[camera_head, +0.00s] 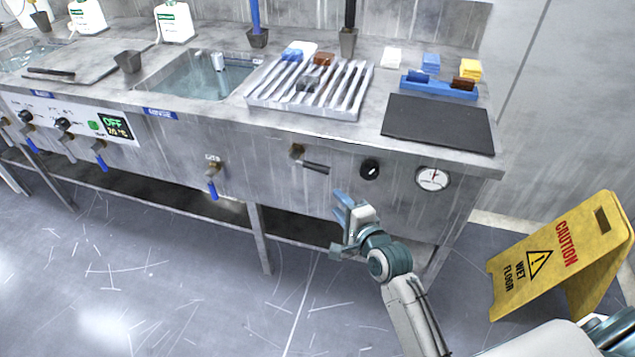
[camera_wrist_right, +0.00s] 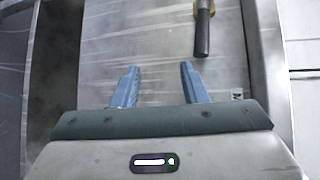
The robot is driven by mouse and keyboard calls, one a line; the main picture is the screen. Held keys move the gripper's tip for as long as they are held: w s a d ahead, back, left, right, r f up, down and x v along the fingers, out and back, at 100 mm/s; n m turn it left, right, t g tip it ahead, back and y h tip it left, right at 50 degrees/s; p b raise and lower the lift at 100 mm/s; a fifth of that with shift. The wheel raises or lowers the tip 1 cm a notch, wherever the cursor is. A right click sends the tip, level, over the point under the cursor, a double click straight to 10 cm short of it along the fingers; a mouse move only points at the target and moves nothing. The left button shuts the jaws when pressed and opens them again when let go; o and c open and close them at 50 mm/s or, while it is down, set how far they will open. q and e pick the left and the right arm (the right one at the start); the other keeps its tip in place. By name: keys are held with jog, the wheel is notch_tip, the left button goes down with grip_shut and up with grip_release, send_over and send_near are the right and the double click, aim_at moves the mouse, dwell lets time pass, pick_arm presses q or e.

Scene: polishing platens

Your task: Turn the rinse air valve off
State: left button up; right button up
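A lever valve with a brass body (camera_head: 297,152) and a black handle (camera_head: 316,167) is on the sink front panel. Its handle points right, almost level, slightly downward. I take it for the air valve; no label is readable. In the right wrist view the black handle (camera_wrist_right: 203,35) is ahead of the fingers, right of the middle, with the brass part at the top edge. My right gripper (camera_head: 338,222) is open and empty, below the handle and apart from it; its blue fingers (camera_wrist_right: 158,85) are spread in the wrist view. My left gripper is not in view.
A black knob (camera_head: 370,169) and a round gauge (camera_head: 433,179) are right of the valve. A blue-handled valve (camera_head: 213,185) hangs to its left. The counter edge overhangs above. A yellow wet floor sign (camera_head: 560,255) stands on the floor at right.

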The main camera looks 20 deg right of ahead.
jog(key=m+t, duration=0.1)
send_near(320, 171)
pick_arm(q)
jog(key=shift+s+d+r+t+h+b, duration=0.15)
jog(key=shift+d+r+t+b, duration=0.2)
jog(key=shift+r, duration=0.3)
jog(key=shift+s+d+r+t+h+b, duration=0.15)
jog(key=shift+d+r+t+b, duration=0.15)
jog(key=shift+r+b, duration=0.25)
pick_arm(e)
jog(key=shift+y, duration=0.4)
jog(key=x, duration=1.1)
jog(key=shift+w+d, duration=0.2)
grip_shut()
